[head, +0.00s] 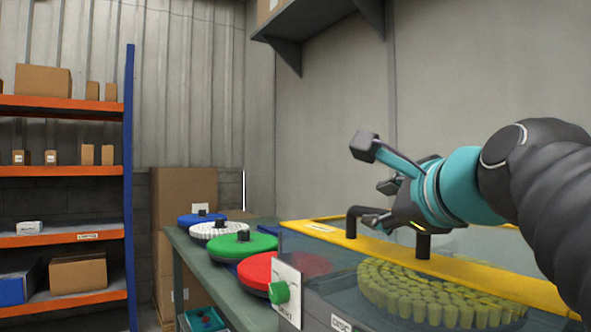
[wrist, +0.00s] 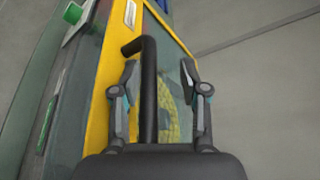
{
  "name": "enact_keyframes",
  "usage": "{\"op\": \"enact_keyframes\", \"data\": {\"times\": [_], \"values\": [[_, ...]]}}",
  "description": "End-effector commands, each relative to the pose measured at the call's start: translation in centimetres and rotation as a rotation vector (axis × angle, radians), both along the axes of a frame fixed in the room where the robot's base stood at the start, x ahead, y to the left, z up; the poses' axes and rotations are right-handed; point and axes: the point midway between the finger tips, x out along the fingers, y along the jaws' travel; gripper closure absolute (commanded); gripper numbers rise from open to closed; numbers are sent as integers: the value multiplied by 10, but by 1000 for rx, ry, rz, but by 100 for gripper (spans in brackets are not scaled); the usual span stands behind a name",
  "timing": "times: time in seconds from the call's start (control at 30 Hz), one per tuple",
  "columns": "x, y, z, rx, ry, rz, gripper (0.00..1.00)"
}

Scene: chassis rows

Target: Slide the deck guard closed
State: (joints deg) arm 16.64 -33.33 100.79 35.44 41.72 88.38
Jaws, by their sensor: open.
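The deck guard is a clear cover with a yellow frame (head: 470,280), over a ring of yellow-green tubes (head: 430,300) in the head view. A black bar handle (head: 423,246) stands on its yellow edge; it runs up the middle of the wrist view (wrist: 148,90). My gripper (head: 382,203) is open at the handle. In the wrist view its fingers (wrist: 159,75) are on either side of the bar, with gaps visible. In the head view my gripper hides part of the bar. I cannot tell how far along its travel the guard is.
A green knob (head: 279,292) on a white plate is at the machine's left front. Red (head: 262,270), green (head: 243,245), white and blue round lids line the bench (head: 215,275). A shelf rack (head: 65,170) with boxes stands left. A wall shelf (head: 315,30) hangs above.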

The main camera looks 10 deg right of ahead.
Motion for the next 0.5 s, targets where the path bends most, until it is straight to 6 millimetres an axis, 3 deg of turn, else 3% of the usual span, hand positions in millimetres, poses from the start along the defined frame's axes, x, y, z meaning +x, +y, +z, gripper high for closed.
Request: {"op": "enact_keyframes", "data": {"times": [0.2,0.5], "values": [[0,1,42,0,-9,0,57],[0,2,76,0,-5,3,57]]}}
